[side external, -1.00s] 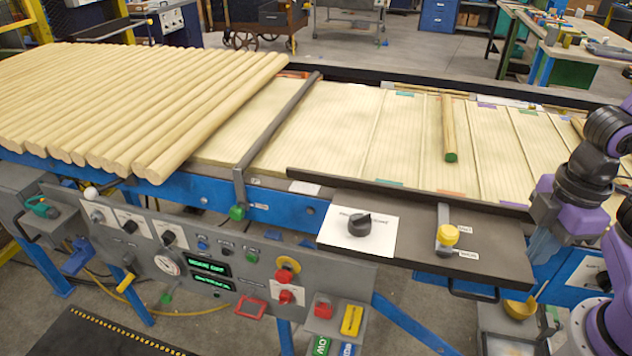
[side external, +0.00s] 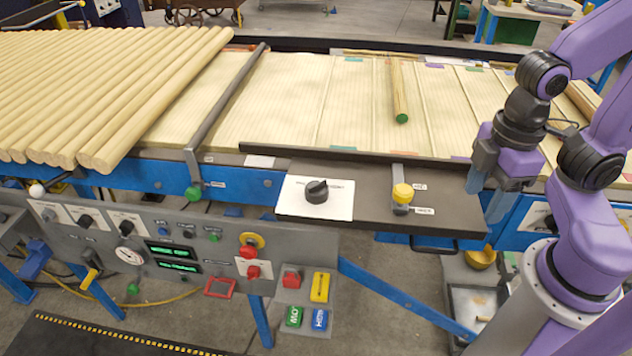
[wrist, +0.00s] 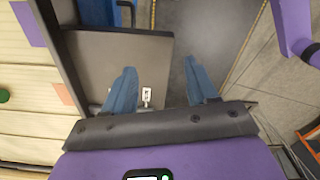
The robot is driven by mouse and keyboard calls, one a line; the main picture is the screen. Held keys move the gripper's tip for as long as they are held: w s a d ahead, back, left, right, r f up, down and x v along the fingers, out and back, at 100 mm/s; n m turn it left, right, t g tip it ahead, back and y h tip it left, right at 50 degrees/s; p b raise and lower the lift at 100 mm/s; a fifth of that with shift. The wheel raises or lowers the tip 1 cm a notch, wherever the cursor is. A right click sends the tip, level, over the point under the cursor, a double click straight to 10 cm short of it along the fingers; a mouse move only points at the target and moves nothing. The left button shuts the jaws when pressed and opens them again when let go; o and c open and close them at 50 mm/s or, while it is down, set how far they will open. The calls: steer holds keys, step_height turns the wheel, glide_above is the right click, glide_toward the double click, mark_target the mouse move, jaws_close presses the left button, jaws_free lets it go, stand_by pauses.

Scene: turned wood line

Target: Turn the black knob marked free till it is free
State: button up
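The black knob (side external: 317,191) sits on a white card (side external: 290,206) on the dark shelf at the front of the line. Its ridge points up and to the right. The print on the card is too small to read. My gripper (side external: 485,204) is at the right end of the shelf, well to the right of the knob and not touching it. In the wrist view my gripper (wrist: 160,65) has its two blue fingers apart with nothing between them. The knob does not show in the wrist view.
A yellow-capped lever (side external: 402,193) stands on the dark shelf (side external: 350,182) between the knob and my gripper. A green-ended dowel (side external: 398,90) lies on the slatted bed behind. A grey control panel (side external: 215,235) with other black knobs is below left.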

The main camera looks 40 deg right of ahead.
mark_target(317, 183)
steer(key=shift+o, duration=0.4)
steer(key=w+a+r+m, duration=0.5)
steer(key=w+a, duration=0.3)
steer(key=w, duration=0.2)
steer(key=w+a+r+m, duration=0.6)
steer(key=w+a+r, duration=0.2)
steer(key=w+a, duration=0.1)
steer(key=shift+w+r+m, duration=0.2)
steer(key=shift+w+m, duration=0.1)
steer(key=shift+w, duration=0.35)
steer(key=shift+m, duration=0.3)
steer(key=f, duration=1.6)
steer(key=shift+w+a+f, duration=0.15)
steer(key=shift+w+f, duration=0.25)
steer(key=c, duration=1.1)
